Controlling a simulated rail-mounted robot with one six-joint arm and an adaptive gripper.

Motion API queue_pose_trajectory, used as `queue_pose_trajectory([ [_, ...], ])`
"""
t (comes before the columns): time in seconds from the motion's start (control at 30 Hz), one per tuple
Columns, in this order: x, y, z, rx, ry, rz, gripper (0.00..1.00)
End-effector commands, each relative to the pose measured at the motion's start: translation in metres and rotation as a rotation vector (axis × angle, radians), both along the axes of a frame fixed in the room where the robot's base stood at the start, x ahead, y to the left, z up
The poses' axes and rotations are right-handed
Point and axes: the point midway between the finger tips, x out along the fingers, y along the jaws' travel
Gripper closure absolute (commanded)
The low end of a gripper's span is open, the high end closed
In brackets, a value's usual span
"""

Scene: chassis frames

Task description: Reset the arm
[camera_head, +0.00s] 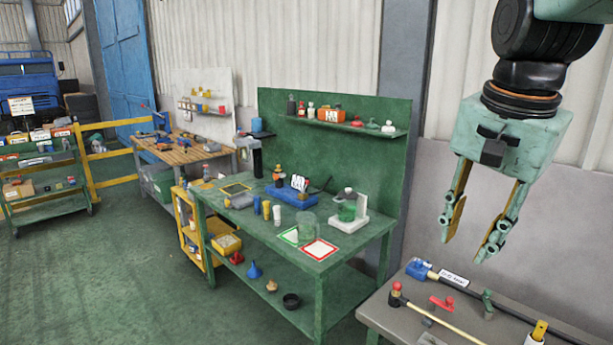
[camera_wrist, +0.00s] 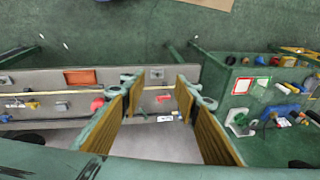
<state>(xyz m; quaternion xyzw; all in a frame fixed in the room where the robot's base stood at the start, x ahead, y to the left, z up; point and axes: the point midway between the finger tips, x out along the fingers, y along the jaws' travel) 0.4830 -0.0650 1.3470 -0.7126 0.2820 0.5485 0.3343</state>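My gripper (camera_head: 468,236) hangs at the upper right of the head view, fingers pointing down. Its two fingers are apart with nothing between them, above the grey bench (camera_head: 384,312). In the wrist view my gripper (camera_wrist: 154,82) also shows spread fingers with tan inner pads. The bench lies below, and no object touches the fingers.
The grey bench holds a blue-headed tool (camera_head: 419,269), a red-tipped rod (camera_head: 397,288) and a red item (camera_head: 442,303). The green workbench (camera_head: 345,251) with bottles and a scale (camera_head: 348,212) stands to the left. Open green floor (camera_head: 110,275) lies beyond.

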Motion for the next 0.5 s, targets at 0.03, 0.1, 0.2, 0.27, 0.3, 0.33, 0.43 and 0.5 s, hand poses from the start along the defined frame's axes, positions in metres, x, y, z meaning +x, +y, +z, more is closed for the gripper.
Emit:
queue_pose_trajectory([
  [0.03,-0.009,0.004,0.000,-0.007,-0.005,0.031,0.71],
  [0.1,-0.021,0.009,0.000,-0.018,-0.009,0.079,0.71],
  [0.2,-0.038,0.016,-0.001,-0.034,-0.014,0.150,0.71],
  [0.27,-0.048,0.020,-0.001,-0.044,-0.018,0.191,0.71],
  [0.3,-0.055,0.023,-0.002,-0.051,-0.020,0.218,0.71],
  [0.33,-0.060,0.024,-0.003,-0.056,-0.021,0.238,0.71],
  [0.43,-0.077,0.030,-0.005,-0.073,-0.028,0.307,0.71],
  [0.5,-0.089,0.034,-0.007,-0.084,-0.032,0.355,0.71],
])
